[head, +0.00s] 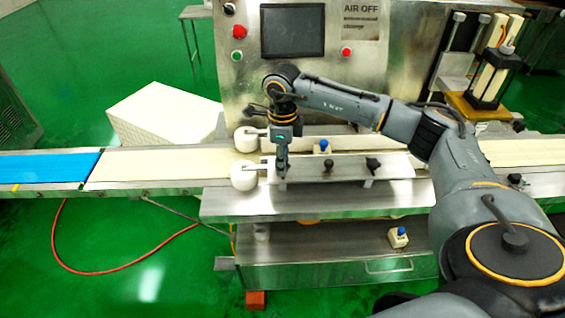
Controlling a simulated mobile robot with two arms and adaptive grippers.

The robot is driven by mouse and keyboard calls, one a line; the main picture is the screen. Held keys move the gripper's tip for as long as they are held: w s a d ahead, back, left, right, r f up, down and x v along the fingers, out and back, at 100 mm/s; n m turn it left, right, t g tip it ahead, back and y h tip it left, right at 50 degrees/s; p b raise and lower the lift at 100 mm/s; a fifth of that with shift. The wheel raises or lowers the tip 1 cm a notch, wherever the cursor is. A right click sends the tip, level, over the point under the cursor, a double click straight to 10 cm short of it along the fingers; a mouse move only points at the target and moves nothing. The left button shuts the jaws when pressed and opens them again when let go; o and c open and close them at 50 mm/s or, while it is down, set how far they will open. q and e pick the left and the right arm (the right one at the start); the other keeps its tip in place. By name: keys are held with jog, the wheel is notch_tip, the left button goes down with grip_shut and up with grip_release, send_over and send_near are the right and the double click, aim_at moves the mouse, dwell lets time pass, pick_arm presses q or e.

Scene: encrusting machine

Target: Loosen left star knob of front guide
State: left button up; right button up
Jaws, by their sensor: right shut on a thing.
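The front guide (345,172) is a long metal plate along the near side of the belt, in the middle of the head view. My right gripper (282,172) points down at the guide's left end. It is shut on what appears to be the left star knob, which the fingers hide. A black star knob (373,165) stands free toward the guide's right end. A smaller dark part (327,165) sits between them. My left gripper is not in view.
Two white rollers (243,177) sit just left of the gripper. The control panel with a dark screen (292,31) rises behind. The pale conveyor belt (150,164) is clear on the left.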

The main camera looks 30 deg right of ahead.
jog(key=shift+n, duration=0.5)
jog(key=o, duration=1.1)
jog(key=shift+o, duration=0.2)
jog(key=shift+r, duration=0.1)
notch_tip(320, 180, up, 12)
